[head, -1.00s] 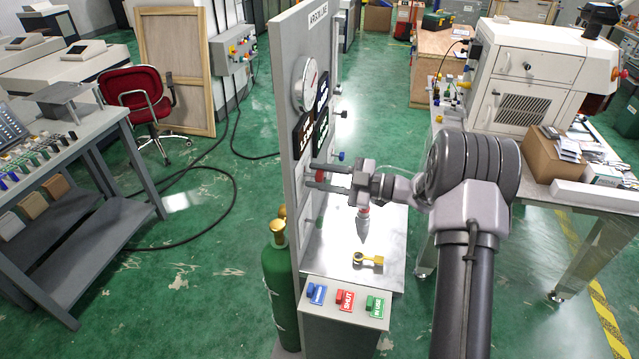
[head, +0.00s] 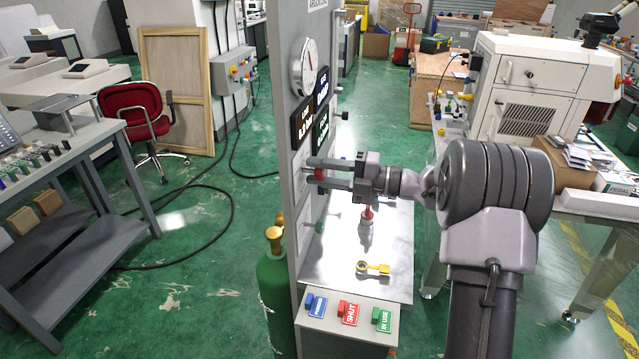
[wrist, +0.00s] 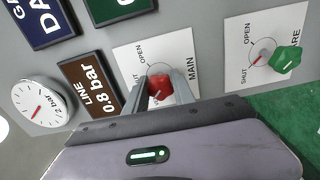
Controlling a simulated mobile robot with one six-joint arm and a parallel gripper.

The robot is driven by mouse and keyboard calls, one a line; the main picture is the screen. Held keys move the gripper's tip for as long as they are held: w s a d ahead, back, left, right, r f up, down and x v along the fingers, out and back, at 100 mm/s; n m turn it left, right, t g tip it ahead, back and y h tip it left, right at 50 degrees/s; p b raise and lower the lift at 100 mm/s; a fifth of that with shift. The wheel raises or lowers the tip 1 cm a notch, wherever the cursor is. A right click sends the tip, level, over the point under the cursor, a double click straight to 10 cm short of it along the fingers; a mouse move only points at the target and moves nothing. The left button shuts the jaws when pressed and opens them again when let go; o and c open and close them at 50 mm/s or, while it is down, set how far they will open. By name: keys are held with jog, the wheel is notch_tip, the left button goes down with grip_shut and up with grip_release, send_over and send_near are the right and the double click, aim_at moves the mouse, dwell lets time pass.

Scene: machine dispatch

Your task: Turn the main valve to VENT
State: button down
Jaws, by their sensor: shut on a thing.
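The main valve is a red knob (wrist: 160,87) on a white plate (wrist: 126,56) marked OPEN and MAIN in the wrist view; my fingers partly hide the plate's other marks. In the head view the red knob (head: 319,175) shows between the finger ends, at the grey upright panel (head: 284,90). My gripper (wrist: 164,84) is shut on the red knob, one finger on each side. It also shows in the head view (head: 312,170), reaching left to the panel. I cannot read which mark the knob points at.
A green knob (wrist: 288,58) on a plate marked OPEN and SHUT sits beside the main valve. A round gauge (wrist: 40,105) and a LINE display (wrist: 90,85) reading 0.8 bar are nearby. Below are a yellow tagged item (head: 373,268) and blue, red and green tags (head: 349,312).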

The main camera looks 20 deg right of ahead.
jog(key=shift+f+n+b, duration=0.1)
jog(key=shift+n+b, duration=1.4)
jog(key=c, duration=1.1)
grip_release()
jog(key=shift+o, duration=0.2)
jog(key=p+v, duration=0.4)
jog(key=v, duration=1.3)
jog(key=shift+d, duration=0.2)
jog(key=shift+s, duration=0.1)
